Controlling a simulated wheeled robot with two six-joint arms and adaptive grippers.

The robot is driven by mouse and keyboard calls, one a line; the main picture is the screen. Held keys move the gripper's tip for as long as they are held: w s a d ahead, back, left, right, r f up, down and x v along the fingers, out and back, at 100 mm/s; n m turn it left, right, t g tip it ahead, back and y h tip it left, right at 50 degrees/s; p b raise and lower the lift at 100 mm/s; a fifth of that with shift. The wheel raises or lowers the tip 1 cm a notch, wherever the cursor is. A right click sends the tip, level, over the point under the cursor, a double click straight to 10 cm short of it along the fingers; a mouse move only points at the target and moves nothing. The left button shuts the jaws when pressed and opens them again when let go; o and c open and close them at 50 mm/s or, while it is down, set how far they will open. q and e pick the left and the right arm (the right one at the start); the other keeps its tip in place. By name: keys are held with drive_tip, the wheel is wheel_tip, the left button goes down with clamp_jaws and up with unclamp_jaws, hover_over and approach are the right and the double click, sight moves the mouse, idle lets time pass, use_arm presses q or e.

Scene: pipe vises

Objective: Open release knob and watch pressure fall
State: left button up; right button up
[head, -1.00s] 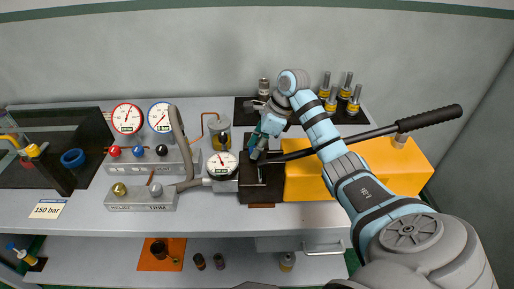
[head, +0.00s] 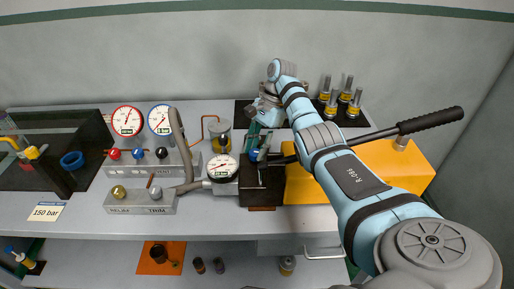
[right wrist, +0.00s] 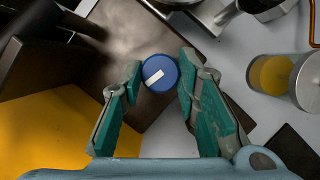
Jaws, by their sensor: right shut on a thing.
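The release knob (right wrist: 160,73) is a round blue cap with a white bar, seen in the right wrist view. It sits on the dark pump block (head: 262,190). My right gripper (right wrist: 159,76) has its green-padded fingers closed on either side of the knob. In the head view my right gripper (head: 258,147) comes down on the block from behind, and its fingers partly hide the knob. A white round pressure gauge (head: 222,168) with a red needle stands just left of the block; its exact reading is too small to tell. My left gripper is out of view.
A long black-handled lever (head: 430,120) reaches right over the yellow tank (head: 400,180). A glass cup with yellow fluid (head: 219,138) stands left of my right gripper. A manifold with two gauges (head: 145,158) and a relief-and-trim block (head: 140,200) stand left. Several yellow-banded fittings (head: 343,98) stand back right.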

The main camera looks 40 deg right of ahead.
idle(0.3)
drive_tip(key=o, duration=1.2)
drive_tip(key=shift+c, duration=0.2)
